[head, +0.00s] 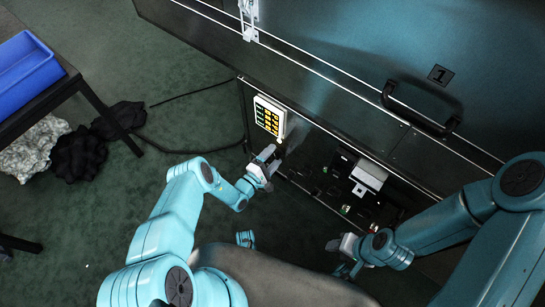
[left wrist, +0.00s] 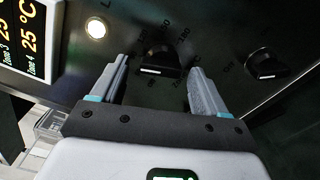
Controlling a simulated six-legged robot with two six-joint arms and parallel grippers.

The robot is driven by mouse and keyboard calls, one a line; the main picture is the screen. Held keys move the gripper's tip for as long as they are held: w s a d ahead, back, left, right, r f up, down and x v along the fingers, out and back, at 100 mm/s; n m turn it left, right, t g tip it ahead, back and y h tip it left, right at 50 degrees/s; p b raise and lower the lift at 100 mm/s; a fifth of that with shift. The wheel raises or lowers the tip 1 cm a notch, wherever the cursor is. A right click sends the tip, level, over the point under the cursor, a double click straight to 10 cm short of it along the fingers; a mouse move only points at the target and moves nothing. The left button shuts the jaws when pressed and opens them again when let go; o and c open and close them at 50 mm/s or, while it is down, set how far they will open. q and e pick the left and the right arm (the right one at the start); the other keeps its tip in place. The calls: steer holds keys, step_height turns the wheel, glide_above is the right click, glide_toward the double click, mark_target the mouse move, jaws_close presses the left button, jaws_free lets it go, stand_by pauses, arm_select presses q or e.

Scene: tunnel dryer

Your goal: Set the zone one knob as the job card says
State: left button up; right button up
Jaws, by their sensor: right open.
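A black knob (left wrist: 158,65) with a pale pointer bar is on the dark panel in the left wrist view, ringed by partly hidden scale marks. Its zone label cannot be read. My left gripper (head: 270,160) is at the panel below the display. In the left wrist view my left gripper (left wrist: 159,72) is open, with one finger on each side of this knob; contact is not clear. A second black knob (left wrist: 266,67) is to its right. My right gripper (head: 345,256) is open and empty, low before the panel. No job card can be read.
A display (head: 269,116) with yellow and green figures is on the panel; its zone 3 and zone 4 lines read 25 °C. A lit round lamp (left wrist: 96,27) is beside it. A black handle (head: 420,108) is above. A blue bin (head: 25,70) stands on a table at left.

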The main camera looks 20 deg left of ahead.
arm_select(q)
steer(key=p+v, duration=0.3)
steer(key=v, duration=1.3)
steer(key=shift+s, duration=0.2)
